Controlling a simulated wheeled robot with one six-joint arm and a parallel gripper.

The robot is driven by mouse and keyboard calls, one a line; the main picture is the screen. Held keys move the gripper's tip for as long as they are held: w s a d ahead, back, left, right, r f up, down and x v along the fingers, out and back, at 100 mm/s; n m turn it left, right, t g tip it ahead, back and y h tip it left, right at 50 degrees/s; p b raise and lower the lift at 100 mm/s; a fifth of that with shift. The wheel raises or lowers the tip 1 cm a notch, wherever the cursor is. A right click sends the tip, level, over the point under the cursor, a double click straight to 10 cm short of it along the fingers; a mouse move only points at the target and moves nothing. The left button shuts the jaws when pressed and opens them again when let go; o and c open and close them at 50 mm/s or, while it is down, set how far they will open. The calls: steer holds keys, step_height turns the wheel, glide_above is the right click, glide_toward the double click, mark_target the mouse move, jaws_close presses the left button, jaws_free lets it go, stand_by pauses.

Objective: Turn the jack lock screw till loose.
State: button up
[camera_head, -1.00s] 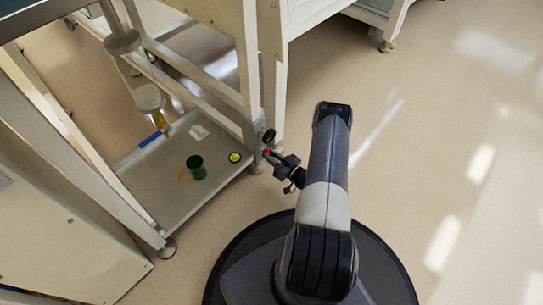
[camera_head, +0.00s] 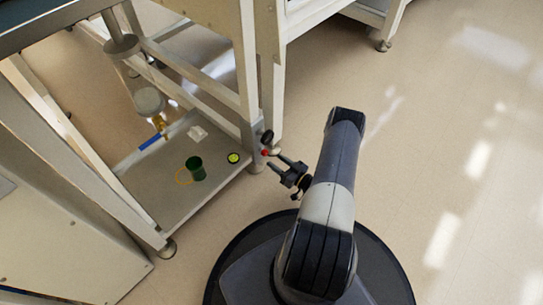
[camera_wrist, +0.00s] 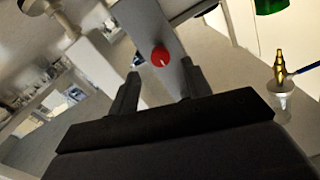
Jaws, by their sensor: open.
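A small red round knob (camera_head: 265,152) with a pale line on its face sits on the bench's corner post; I take it to be the jack lock screw. A black round knob (camera_head: 267,136) is just above it. In the wrist view the red knob (camera_wrist: 161,56) shows ahead, between and beyond the two fingers. My gripper (camera_head: 279,164) is open and empty, a little to the lower right of the red knob, apart from it. In the wrist view my gripper (camera_wrist: 160,74) has a finger on each side with a clear gap.
The lower shelf (camera_head: 180,212) holds a green cup (camera_head: 196,168), a yellow-rimmed round disc (camera_head: 233,158) and a small white item (camera_head: 197,133). The floor (camera_head: 440,150) at right is clear.

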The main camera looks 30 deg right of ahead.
mark_target(266, 154)
steer(key=p+v, duration=0.1)
steer(key=v, duration=0.5)
steer(key=shift+s, duration=0.2)
stand_by(0.4)
steer(key=b+x, duration=0.3)
steer(key=x, duration=0.7)
steer(key=shift+w, duration=0.4)
steer(key=shift+s, duration=0.15)
